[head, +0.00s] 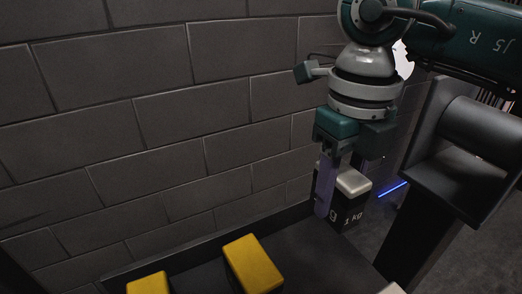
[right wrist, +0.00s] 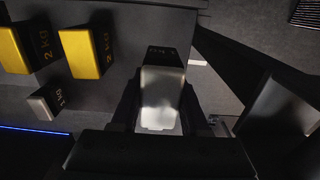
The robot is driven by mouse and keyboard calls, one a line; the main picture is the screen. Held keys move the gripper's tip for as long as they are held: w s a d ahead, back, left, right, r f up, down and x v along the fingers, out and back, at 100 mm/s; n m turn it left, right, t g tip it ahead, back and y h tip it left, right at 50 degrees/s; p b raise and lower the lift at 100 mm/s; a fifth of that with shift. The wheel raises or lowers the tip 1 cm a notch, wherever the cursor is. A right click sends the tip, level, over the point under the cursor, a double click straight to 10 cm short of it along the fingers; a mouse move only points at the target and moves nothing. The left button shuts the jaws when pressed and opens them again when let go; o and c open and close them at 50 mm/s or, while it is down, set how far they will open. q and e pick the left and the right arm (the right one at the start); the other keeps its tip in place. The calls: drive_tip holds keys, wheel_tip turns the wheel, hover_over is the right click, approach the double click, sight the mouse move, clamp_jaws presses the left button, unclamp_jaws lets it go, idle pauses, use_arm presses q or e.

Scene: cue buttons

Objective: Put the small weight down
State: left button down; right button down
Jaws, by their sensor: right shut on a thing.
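My right gripper (head: 338,186) points down at the right of the head view and is shut on a small weight (head: 351,205). This weight has a pale top and a black side marked 1 kg. In the right wrist view the held weight (right wrist: 160,92) sits between the two dark fingers of the right gripper (right wrist: 160,108). I cannot tell whether its underside touches the dark surface. A second small 1 kg weight (right wrist: 45,102) with a pale top stands to the left in the right wrist view. My left gripper is not in view.
A grey block wall (head: 150,110) rises behind. Some bare tabletop lies right of the yellow weights.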

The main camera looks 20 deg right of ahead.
wheel_tip(320, 180, down, 10)
drive_tip(key=b, duration=0.7)
drive_tip(key=shift+f+b, duration=0.25)
drive_tip(key=shift+b, duration=0.15)
drive_tip(key=shift+f, duration=0.15)
drive_tip(key=shift+c, duration=2)
unclamp_jaws()
drive_tip(key=shift+r, duration=0.25)
wheel_tip(320, 180, up, 11)
drive_tip(key=shift+w+f+p, duration=0.1)
drive_tip(key=shift+p, duration=0.75)
drive_tip(key=shift+r, duration=0.5)
